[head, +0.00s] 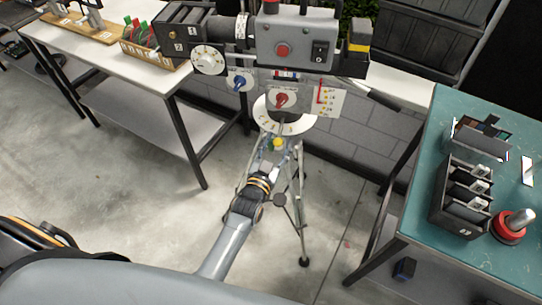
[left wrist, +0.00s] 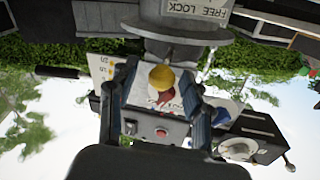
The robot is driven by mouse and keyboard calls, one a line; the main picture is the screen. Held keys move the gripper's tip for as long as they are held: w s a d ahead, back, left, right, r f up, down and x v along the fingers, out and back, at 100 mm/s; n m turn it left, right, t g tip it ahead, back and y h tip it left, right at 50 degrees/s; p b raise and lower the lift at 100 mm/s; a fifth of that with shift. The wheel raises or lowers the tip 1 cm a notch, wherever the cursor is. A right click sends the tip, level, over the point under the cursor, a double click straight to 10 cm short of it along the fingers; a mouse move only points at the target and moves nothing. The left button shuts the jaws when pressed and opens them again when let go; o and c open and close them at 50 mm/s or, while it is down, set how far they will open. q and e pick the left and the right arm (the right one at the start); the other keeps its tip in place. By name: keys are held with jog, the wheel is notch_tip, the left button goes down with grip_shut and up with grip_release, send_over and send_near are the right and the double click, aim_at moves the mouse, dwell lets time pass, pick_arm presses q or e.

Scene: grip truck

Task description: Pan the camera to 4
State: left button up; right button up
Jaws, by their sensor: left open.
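A grey camera rig (head: 293,40) stands on a metal tripod (head: 301,205) in the head view. Below its body is a white curved scale (head: 270,112); its marks are too small to read. A yellow knob (head: 278,143) sits under the scale. My left gripper (head: 283,152) reaches up to it from below and is open. In the left wrist view the yellow knob (left wrist: 160,76) shows between the two spread fingers; I cannot tell whether they touch it. A "FREE LOCK" label (left wrist: 195,8) is above it. My right gripper is not in view.
A white table (head: 95,48) with panels and switches stands at the left. A teal table (head: 430,222) at the right holds a black slotted box (head: 462,208) and a red-based knob (head: 509,228). Tripod legs stand close to my left arm. Bare floor lies between the tables.

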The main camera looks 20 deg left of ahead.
pick_arm(q)
jog(key=s, duration=1.1)
jog(key=shift+a, duration=0.25)
jog(key=s+f+g, duration=0.3)
jog(key=s+f, duration=0.1)
jog(key=f, duration=0.5)
jog(key=s+f+g, duration=0.2)
jog(key=s+f, duration=0.2)
jog(key=f, duration=0.5)
jog(key=s+f+g, duration=0.3)
jog(key=s+f, duration=0.1)
jog(key=f, duration=0.5)
jog(key=s+a+f+g, duration=0.2)
jog(key=s+f, duration=0.3)
jog(key=s, duration=0.3)
jog(key=s+a+f+g, duration=0.3)
jog(key=s+f, duration=0.3)
jog(key=s, duration=0.3)
jog(key=s+a+f+g+y, duration=0.1)
jog(key=s+a+f+g, duration=0.2)
jog(key=s, duration=0.6)
notch_tip(320, 180, down, 3)
jog(key=shift+s+a+r+g+b, duration=0.15)
jog(key=shift+r+g+b, duration=0.05)
jog(key=shift+g+b, duration=0.3)
jog(key=shift+c, duration=0.2)
